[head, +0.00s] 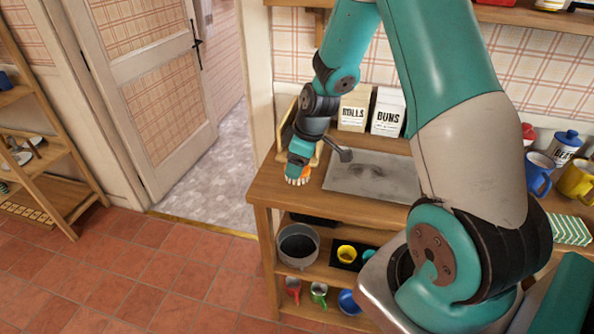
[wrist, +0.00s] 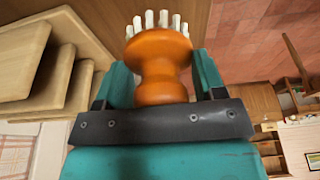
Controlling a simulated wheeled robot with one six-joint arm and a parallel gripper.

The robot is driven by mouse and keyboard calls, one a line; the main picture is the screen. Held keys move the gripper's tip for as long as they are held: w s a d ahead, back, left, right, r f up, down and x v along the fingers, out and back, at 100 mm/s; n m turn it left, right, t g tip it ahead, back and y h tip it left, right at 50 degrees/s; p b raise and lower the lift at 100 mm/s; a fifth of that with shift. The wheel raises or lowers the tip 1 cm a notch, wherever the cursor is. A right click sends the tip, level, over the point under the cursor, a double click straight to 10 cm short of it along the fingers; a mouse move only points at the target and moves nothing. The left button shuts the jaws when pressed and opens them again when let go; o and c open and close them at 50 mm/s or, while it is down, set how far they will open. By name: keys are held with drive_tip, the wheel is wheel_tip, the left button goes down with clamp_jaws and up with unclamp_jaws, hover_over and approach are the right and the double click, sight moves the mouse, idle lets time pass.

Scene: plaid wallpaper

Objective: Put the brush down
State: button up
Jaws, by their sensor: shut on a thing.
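The brush has an orange handle and white bristles. In the head view its bristles (head: 297,181) show just below my gripper (head: 298,168), over the left end of the wooden counter (head: 266,189). In the wrist view my gripper (wrist: 160,75) is shut on the orange handle (wrist: 162,62), one teal finger on each side. The bristles point away from the gripper, downward in the head view. I cannot tell whether they touch the counter top. My gripper hides most of the handle in the head view.
Wooden boards (wrist: 50,70) stand close beside the gripper. A grey metal panel (head: 345,184) lies to the right on the counter, with ROLLS (head: 352,112) and BUNS (head: 388,112) boxes behind. A pot (head: 298,245) sits on the shelf below. The counter's left edge is near.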

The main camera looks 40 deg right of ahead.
drive_tip(key=shift+f, duration=1.65)
drive_tip(key=shift+f, duration=0.2)
drive_tip(key=o, duration=0.9)
drive_tip(key=shift+r, duration=0.1)
